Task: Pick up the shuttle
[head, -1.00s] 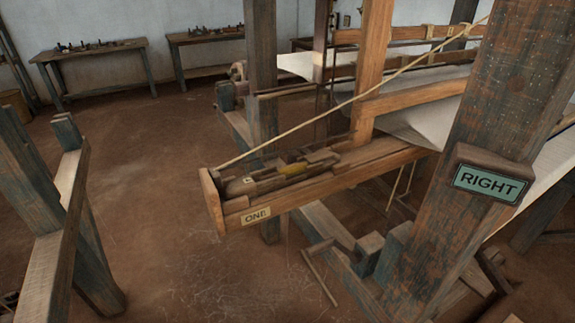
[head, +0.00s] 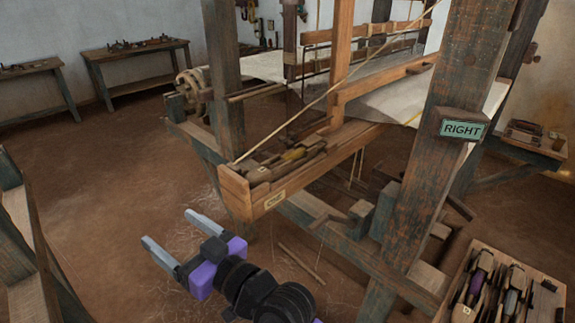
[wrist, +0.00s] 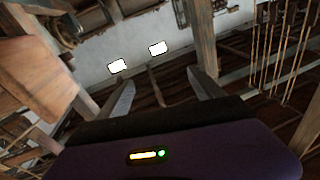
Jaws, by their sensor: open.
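A dark wooden shuttle with a yellow middle (head: 292,156) lies in the open box at the near end of the loom's wooden beam (head: 325,168). A small pale label is on the box front. More shuttles (head: 482,283) lie in a wooden tray (head: 541,277) at the lower right, one with purple thread. My gripper (head: 168,227) is open and empty, in front of and left of the box, clear of it. In the wrist view my fingers (wrist: 162,80) are apart with nothing between them. No shuttle can be made out there.
A thick loom post with a RIGHT sign (head: 463,129) stands right of the box. A slanting cord (head: 345,84) runs down to the box end. Blue-worn timbers (head: 20,235) stand at the left. Tool benches (head: 135,47) line the back wall. Floor at left is open.

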